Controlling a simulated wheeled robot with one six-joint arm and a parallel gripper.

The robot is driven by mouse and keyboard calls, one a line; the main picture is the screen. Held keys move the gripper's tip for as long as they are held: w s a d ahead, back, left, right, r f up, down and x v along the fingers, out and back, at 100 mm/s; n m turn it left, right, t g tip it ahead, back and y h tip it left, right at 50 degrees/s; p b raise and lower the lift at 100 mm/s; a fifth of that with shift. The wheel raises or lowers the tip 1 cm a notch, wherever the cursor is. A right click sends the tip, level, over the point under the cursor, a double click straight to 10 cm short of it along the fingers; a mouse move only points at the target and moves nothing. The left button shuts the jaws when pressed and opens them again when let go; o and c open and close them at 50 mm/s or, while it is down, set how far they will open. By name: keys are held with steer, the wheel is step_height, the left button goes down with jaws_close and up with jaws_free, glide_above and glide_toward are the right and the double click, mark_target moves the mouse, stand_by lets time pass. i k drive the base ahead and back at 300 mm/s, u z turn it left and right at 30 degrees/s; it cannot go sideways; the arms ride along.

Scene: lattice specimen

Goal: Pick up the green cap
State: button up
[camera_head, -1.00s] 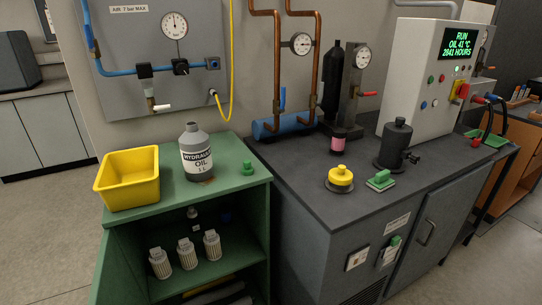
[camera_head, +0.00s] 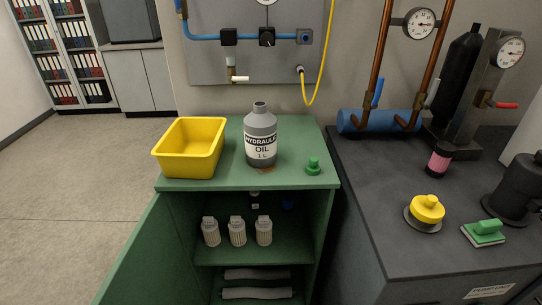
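The green cap (camera_head: 313,166) is a small round green piece with a narrower knob on top. It sits on the green cabinet top (camera_head: 230,184), near its right side. The grey hydraulic oil bottle (camera_head: 261,136) stands upright to its left, apart from it, with a white label. My gripper is not in view.
A yellow bin (camera_head: 189,149) stands on the cabinet's left. The cabinet's front is open, with several white filters (camera_head: 237,231) on a shelf. Open floor lies left.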

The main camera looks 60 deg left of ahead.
mark_target(313, 168)
steer(key=u, duration=1.05)
steer(key=i, duration=0.9)
steer(key=u, duration=0.85)
